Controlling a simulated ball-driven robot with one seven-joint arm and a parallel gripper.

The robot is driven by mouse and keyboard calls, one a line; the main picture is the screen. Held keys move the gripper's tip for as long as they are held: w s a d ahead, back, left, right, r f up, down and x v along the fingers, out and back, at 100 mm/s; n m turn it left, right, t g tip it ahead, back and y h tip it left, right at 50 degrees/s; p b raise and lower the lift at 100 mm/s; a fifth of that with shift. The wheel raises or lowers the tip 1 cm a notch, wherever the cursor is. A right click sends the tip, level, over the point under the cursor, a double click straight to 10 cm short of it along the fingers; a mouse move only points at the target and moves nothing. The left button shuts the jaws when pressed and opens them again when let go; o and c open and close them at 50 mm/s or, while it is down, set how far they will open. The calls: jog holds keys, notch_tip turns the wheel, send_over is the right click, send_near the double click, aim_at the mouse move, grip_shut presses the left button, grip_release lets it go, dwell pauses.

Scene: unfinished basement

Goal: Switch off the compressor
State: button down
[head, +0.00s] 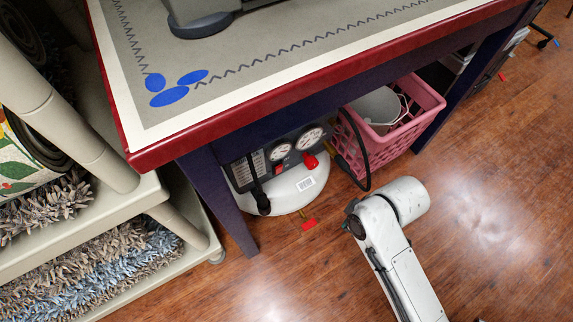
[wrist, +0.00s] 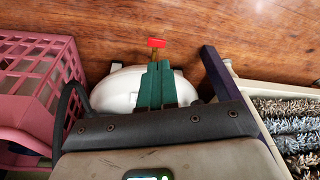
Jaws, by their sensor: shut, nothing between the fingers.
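The compressor stands on the floor under the table, with a white tank (head: 290,192) and a dark control panel bearing two round gauges (head: 311,139). A red knob (head: 310,161) and a small red part sit on the panel below the gauges; I cannot tell which is the switch. A black handle hangs at its left. In the wrist view the white tank (wrist: 117,88) shows behind my gripper (wrist: 155,68), whose green fingers are shut and empty. In the head view my wrist mostly hides the gripper.
A table (head: 215,128) with a red edge overhangs the compressor; its dark leg (head: 220,203) stands at left. A pink crate (head: 405,122) is close at right. Beige shelving (head: 150,190) with shaggy rugs is at far left. Wooden floor (head: 500,220) is open at right.

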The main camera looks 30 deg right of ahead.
aim_at(279, 170)
jog(key=w+a+r+n+t+y+p, duration=0.1)
jog(key=w+r+n+t+y+p, duration=0.2)
jog(key=w+r+n+p, duration=0.4)
jog(key=w+n+p, duration=0.1)
jog(key=w+n, duration=0.3)
jog(key=n, duration=0.1)
jog(key=shift+w+a+t+y+p, duration=0.2)
jog(key=shift+a+t+y+p, duration=0.1)
jog(key=shift+a+t+p, duration=0.1)
jog(key=w+a+f+b, duration=0.4)
jog(key=w+f+b, duration=0.2)
jog(key=w, duration=0.3)
jog(key=shift+f, duration=0.55)
